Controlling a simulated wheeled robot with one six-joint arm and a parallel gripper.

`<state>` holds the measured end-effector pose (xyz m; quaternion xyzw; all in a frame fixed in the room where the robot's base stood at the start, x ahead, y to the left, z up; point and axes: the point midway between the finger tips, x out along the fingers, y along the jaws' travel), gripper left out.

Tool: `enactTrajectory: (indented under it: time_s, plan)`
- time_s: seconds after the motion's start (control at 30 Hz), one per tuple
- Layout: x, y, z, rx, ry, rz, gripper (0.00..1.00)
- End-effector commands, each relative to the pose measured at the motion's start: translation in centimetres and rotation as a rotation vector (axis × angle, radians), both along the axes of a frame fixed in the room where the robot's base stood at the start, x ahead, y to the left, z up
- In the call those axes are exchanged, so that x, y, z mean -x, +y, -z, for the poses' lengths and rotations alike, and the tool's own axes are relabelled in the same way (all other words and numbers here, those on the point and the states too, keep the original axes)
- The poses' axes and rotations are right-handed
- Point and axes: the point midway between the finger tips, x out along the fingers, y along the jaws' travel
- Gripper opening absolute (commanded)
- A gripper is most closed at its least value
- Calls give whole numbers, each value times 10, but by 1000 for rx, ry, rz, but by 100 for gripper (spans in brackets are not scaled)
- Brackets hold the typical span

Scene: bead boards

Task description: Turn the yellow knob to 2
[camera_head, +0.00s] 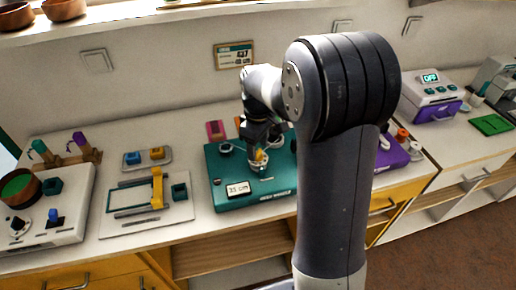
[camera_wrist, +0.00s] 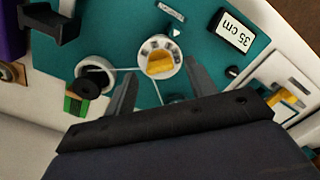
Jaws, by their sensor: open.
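The yellow knob (camera_wrist: 160,64) sits on a round white dial (camera_wrist: 158,46) with small markings, on a teal board (camera_wrist: 133,35). The markings are too small to read. In the head view the yellow knob (camera_head: 260,156) shows just below my gripper, which partly hides the board (camera_head: 222,168). My gripper (camera_wrist: 160,88) is open and empty in the wrist view, with one finger on each side below the knob. The fingers look apart from the knob. In the head view my gripper (camera_head: 262,150) is over the middle of the board.
A display reading 35 cm (camera_wrist: 234,33) is on the board. A white ring with a black cylinder (camera_wrist: 90,82) stands left of the dial. Left of the board is a white panel with a yellow slider (camera_head: 157,188). A purple device (camera_head: 392,156) is at right.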

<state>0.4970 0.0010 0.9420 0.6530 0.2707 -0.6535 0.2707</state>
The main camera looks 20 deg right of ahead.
Motion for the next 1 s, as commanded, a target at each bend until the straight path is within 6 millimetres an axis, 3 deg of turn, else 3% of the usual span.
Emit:
enactTrajectory:
  time_s: [0.13,0.47,1.0]
  plan:
    - [1,0,13,0,1,0,53]
    - [0,0,15,-1,-1,0,52]
    - [0,0,15,-1,-1,0,8]
